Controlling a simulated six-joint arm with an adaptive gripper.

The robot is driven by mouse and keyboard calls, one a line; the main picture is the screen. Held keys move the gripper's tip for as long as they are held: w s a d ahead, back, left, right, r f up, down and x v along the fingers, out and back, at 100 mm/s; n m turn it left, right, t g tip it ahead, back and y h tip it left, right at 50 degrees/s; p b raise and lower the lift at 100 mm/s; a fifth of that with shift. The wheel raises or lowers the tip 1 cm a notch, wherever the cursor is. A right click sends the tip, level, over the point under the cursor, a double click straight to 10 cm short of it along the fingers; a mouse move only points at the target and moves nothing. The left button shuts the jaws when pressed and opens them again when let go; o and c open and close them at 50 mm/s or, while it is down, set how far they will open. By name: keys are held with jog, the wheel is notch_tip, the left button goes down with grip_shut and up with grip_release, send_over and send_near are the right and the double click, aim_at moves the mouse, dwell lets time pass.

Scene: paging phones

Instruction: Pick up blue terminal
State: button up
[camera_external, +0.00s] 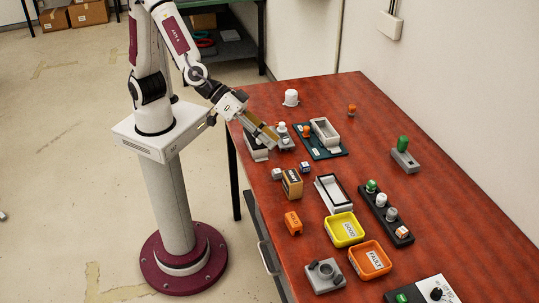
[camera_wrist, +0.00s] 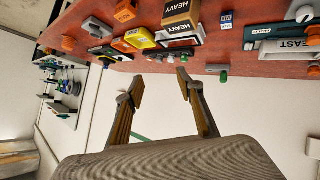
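Two small blue-and-white blocks, which may be the blue terminal, stand near the table's left edge in the external view: one block (camera_external: 277,173) left of the HEAVY box and another block (camera_external: 304,167) behind it. I cannot tell which is meant. A blue block with a pale label (camera_wrist: 226,20) shows at the top of the wrist view, beside the HEAVY box. My gripper (camera_external: 274,135) is above the table's left part, near a grey piece with a white knob (camera_external: 283,137), beyond the blue blocks. In the wrist view my gripper (camera_wrist: 160,82) has its fingers apart, with nothing between them.
A white-framed tray (camera_external: 349,207), yellow GOOD tray (camera_external: 330,232) and orange FAULT tray (camera_external: 386,267) lie rightward. A dark-green board (camera_external: 335,152) is near my gripper.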

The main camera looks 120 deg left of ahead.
notch_tip(320, 180, down, 6)
jog(key=w+a+n+y, duration=0.2)
jog(key=a+y, duration=0.1)
jog(key=n+g+y, duration=0.1)
jog(key=g+y, duration=0.1)
jog(key=y, duration=0.2)
send_near(303, 165)
jog(key=shift+w+d+r, duration=0.2)
jog(key=shift+d+r, duration=0.55)
jog(key=shift+r, duration=0.2)
jog(key=shift+s+a+f+y, duration=0.35)
jog(key=shift+f+y, duration=0.05)
jog(key=shift+x, duration=3.45)
jog(key=shift+s+f, duration=0.1)
jog(key=shift+w+a+f, duration=0.5)
jog(key=shift+w+f, duration=0.05)
jog(key=shift+f, duration=0.15)
jog(key=shift+x, duration=1.6)
